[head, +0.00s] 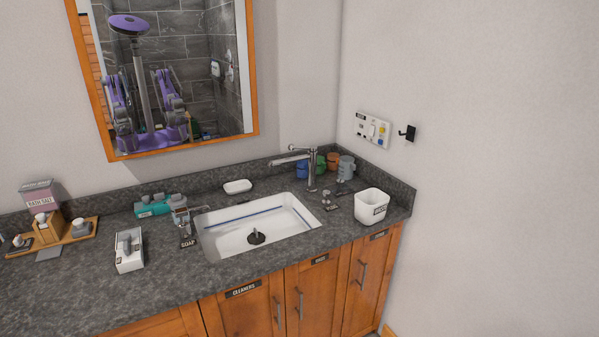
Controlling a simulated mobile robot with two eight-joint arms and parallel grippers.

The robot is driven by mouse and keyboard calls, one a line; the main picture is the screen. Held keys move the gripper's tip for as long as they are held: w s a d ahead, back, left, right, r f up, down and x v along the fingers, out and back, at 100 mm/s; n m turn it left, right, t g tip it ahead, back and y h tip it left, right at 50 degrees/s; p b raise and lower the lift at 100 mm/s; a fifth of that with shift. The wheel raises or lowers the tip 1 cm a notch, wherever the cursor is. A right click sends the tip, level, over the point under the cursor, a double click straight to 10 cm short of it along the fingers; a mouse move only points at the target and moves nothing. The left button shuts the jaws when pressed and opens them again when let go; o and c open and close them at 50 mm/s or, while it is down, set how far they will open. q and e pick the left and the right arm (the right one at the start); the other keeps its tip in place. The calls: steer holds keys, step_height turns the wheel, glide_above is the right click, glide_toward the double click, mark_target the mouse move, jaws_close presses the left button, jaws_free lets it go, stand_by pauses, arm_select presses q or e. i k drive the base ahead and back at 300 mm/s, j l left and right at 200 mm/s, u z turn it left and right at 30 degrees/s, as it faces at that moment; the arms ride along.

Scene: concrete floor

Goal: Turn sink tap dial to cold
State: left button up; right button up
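The sink tap (311,170) is a chrome column on the back right rim of the sink (213,240). Its spout points left over the white basin, and a thin lever with a small knob (292,148) sticks out left near its top. A small metal fitting (328,199) stands on the counter to the right of the basin, beside a dark label. I cannot tell which part is the dial or where it is set. Neither gripper shows directly; only my reflection appears in the mirror.
The mirror (252,70) has a wooden frame. On the grey counter (90,285) are a white soap dish (238,186), a teal item (160,205), a white box (129,250), a wooden tray (75,236), colored cups (320,165) and a white bin (371,206). A wall panel (371,130) hangs right.

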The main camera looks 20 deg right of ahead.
mark_target(339, 182)
steer(key=i+l+u, duration=0.2)
steer(key=i+l, duration=0.15)
steer(key=i+l+u, duration=0.2)
steer(key=l, duration=0.4)
steer(key=i, duration=0.1)
